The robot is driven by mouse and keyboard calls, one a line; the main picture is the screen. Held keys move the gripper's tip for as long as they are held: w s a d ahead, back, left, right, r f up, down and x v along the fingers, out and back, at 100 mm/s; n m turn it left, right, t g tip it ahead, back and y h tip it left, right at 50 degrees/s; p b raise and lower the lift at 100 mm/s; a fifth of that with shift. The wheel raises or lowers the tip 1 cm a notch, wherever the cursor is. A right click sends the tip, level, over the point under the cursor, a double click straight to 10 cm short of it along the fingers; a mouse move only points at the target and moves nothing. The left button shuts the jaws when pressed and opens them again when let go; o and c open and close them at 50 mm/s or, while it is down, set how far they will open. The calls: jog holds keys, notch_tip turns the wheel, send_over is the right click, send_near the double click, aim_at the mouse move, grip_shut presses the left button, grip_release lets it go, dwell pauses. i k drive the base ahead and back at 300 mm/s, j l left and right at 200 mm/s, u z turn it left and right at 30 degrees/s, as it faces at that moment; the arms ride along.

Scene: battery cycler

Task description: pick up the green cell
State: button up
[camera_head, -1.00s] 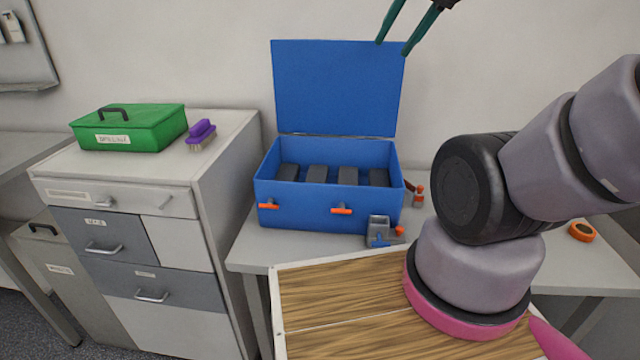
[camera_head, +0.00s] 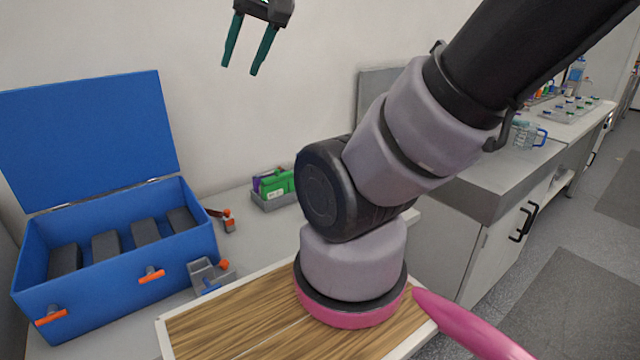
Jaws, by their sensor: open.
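A green block (camera_head: 279,186), which looks like the green cell, sits beside a purple one (camera_head: 258,182) in a small grey tray (camera_head: 273,202) on the bench, behind my arm's base. It has a pale label. Its right end is close to my arm in the picture, and I cannot tell whether part of it is hidden. My gripper (camera_head: 243,69) is at the top of the view, high above the bench. Its two dark green fingers point down, apart, with nothing between them. It is well clear of the green block.
An open blue case (camera_head: 120,285) with several dark blocks stands at the left, lid raised. A small grey holder (camera_head: 207,274) and an orange-tipped tool (camera_head: 228,222) lie right of it. Another bench (camera_head: 505,165) with labware runs along the right, beside open floor.

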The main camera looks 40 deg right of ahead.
aim_at(271, 191)
jog(key=z, duration=0.6)
jog(key=l+u, duration=1.2)
jog(key=l, duration=0.15)
